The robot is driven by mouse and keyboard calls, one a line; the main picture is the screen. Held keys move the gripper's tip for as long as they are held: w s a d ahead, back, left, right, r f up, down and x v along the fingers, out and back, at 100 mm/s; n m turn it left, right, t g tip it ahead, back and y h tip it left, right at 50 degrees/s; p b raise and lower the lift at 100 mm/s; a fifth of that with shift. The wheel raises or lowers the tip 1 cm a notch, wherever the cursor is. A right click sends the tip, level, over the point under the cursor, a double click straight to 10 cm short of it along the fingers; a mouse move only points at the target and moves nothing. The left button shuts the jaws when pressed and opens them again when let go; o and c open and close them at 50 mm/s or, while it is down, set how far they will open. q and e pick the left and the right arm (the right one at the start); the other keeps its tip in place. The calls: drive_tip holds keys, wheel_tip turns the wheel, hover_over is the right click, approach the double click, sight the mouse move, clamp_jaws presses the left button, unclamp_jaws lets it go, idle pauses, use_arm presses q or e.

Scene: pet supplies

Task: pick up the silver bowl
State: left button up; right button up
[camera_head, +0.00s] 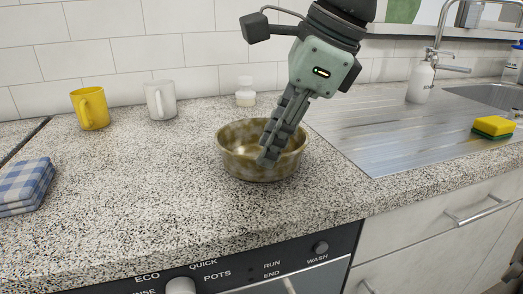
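The bowl (240,166) stands upright on the speckled countertop, near its front edge. It looks mottled brass and grey rather than plain silver. My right gripper (268,158) comes down from above, tilted, with its fingers over the right part of the bowl and the tips inside the outline of its opening. The fingers overlap each other from this angle, so I cannot tell whether they are apart or shut, or whether they touch the bowl's wall. They hide part of the bowl's inside and right rim. My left gripper is not in view.
A yellow mug (92,110), a white mug (160,101) and a small white bottle (245,93) stand behind the bowl. A folded checked cloth (25,187) lies at left. At right are a metal drainboard (385,140), a soap dispenser (420,84) and a sponge (492,126). Counter left of the bowl is clear.

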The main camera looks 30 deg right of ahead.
sight(259, 167)
drive_tip(key=x, duration=0.5)
drive_tip(key=shift+w, duration=0.25)
drive_tip(key=shift+c, duration=0.5)
clamp_jaws()
